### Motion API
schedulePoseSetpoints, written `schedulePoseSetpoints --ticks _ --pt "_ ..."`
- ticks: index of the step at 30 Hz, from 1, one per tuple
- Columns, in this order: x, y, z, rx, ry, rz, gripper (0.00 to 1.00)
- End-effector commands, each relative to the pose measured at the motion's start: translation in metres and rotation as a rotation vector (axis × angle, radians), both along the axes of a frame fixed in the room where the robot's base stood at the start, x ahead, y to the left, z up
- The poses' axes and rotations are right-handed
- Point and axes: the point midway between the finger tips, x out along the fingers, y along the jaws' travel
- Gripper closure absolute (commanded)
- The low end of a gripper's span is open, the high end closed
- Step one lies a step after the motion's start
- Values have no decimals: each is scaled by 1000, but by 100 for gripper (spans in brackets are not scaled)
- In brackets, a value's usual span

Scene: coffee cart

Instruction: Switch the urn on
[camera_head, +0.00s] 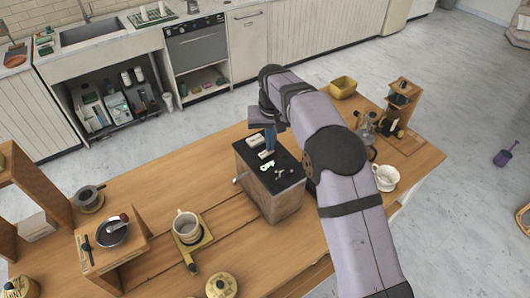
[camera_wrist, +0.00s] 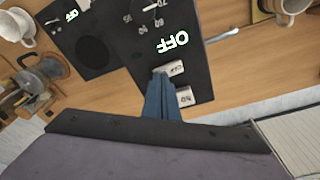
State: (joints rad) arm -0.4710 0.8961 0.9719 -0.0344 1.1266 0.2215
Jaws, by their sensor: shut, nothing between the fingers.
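The urn is a box (camera_head: 283,206) with a black top panel (camera_head: 283,183) at mid-table; the panel also shows in the wrist view (camera_wrist: 197,58). Its display (camera_wrist: 173,42) reads OFF in green. Two pale labelled buttons sit on the panel, one (camera_wrist: 175,68) nearer the display and one (camera_wrist: 185,96) farther from it. The farther one seems to read ON, upside down. In the head view my gripper (camera_head: 270,142) is above the buttons.
A black plate with a round disc (camera_wrist: 97,46) and its own OFF display lies beside the urn. A tap lever (camera_wrist: 222,36) sticks out from the urn.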

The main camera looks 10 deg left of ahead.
Motion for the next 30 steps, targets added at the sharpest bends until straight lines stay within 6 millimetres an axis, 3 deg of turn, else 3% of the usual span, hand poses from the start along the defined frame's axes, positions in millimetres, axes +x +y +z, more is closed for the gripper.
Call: schedulePoseSetpoints --ticks 14,30 --pt "-1 0 -4 -1 3 0 100" --pt "0 0 29 0 -1 0 100"
